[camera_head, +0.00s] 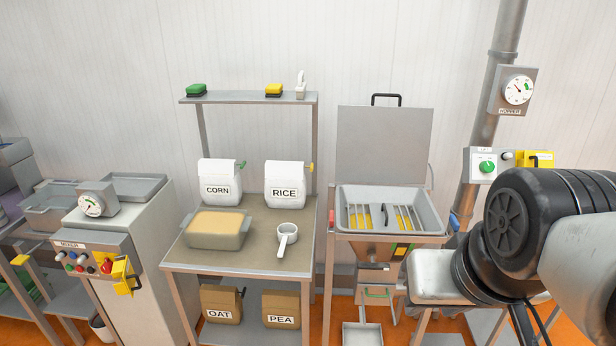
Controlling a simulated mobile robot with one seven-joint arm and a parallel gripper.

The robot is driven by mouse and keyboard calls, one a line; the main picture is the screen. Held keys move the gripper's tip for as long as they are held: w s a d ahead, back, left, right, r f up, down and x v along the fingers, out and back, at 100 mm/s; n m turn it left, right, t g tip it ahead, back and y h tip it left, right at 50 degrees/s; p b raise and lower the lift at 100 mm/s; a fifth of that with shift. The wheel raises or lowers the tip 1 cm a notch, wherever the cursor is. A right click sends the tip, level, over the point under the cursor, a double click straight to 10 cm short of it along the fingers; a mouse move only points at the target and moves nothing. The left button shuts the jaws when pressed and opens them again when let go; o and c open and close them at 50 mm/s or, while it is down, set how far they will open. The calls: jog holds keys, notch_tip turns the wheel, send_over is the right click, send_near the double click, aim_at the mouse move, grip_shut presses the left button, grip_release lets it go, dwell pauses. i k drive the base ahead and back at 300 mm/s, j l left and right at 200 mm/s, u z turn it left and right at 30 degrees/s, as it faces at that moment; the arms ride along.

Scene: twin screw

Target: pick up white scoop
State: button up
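The white scoop (287,234) lies on the right part of the metal table (255,263), with its round cup at the back and its handle pointing toward the front. It stands clear of other things on the table top. My arm shows at the right edge of the head view, well to the right of the scoop. My gripper's fingers cannot be made out, so its opening is hidden.
A tan-filled tub (217,229) sits left of the scoop. CORN (220,184) and RICE (285,186) bags stand behind. A shelf (250,98) overhangs the back. An open hopper (435,222) is between table and arm. A mixer panel (85,250) stands left.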

aim_at(287, 232)
jog(key=i+j+u, duration=0.2)
jog(key=i, duration=0.45)
jog(key=i+j+u, duration=0.15)
jog(key=i, duration=0.5)
jog(key=k+l, duration=0.05)
